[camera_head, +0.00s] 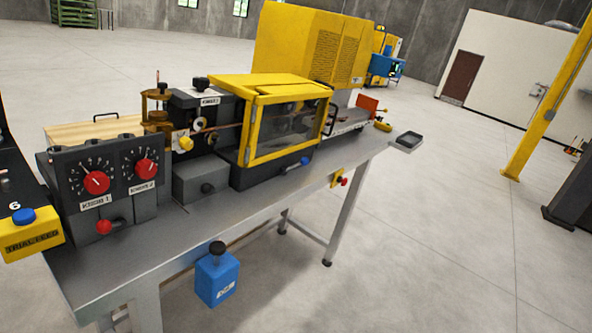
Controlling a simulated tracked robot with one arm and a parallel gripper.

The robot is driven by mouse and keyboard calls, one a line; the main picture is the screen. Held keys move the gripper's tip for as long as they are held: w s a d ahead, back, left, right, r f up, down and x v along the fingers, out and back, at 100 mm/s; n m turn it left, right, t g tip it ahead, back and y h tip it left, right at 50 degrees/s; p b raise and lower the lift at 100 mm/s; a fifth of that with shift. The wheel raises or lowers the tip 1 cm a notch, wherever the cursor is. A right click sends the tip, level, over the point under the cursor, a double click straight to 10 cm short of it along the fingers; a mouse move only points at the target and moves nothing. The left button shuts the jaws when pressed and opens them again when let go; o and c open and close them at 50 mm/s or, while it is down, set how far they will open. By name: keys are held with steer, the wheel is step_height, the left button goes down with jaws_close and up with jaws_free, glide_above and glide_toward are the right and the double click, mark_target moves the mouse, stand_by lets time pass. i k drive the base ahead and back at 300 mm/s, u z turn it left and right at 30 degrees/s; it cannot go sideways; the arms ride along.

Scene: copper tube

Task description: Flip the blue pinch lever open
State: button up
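A small lever with a blue grip (304,161) sticks out at the front of the dark base under the yellow-framed guard box (245,130). It points to the right and looks nearly level; no label on it is readable, and I cannot tell whether it is open or closed. A copper-coloured tube (232,126) runs along the machine and passes into the guard box. My gripper does not show in this view.
The machine stands on a grey bench (190,215). A dial panel (110,177) and a yellow box with a blue button (30,232) are at the left. A blue box with a black knob (217,280) hangs at the front edge. Open floor lies at the right.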

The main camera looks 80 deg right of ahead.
mark_target(305, 161)
steer(key=z, duration=2.05)
steer(key=k, duration=1.25)
steer(key=z, duration=0.35)
steer(key=i, duration=2.35)
steer(key=u, duration=0.65)
